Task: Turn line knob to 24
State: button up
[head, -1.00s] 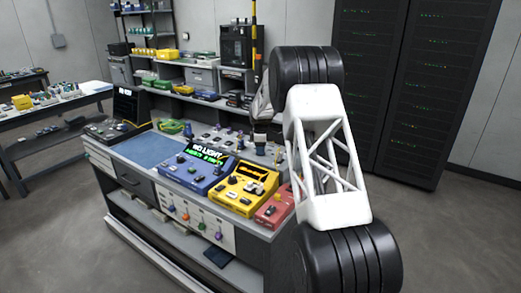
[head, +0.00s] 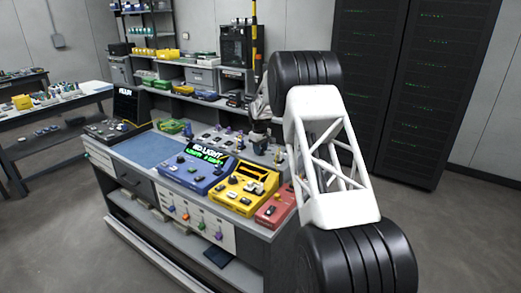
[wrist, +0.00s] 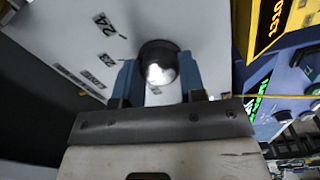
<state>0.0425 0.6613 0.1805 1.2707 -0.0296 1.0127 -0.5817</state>
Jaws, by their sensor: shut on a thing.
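In the wrist view my gripper (wrist: 158,78) has its two blue fingers on either side of a round, dark, shiny knob (wrist: 158,60) and is shut on it. The knob stands on a white panel (wrist: 55,30) with small black-and-white labels. One label reads 24 (wrist: 104,22) and lies up and left of the knob; another, apparently 23 (wrist: 106,59), is lower. A pointer on the knob cannot be made out, so its setting cannot be told. In the head view the fingers and this knob cannot be made out.
The bench carries a blue device (head: 195,172) with a lit green display, a yellow device (head: 246,190) and a red device (head: 275,207). A white board (head: 197,217) with several coloured parts is on its front. Dark racks (head: 395,90) stand behind.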

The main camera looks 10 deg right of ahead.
jog(key=m, duration=0.3)
jog(key=shift+m, duration=0.4)
jog(key=m, duration=0.3)
jog(key=shift+m, duration=0.3)
jog(key=m, duration=0.3)
jog(key=shift+m, duration=2.2)
jog(key=o, duration=0.9)
jog(key=shift+r, duration=0.15)
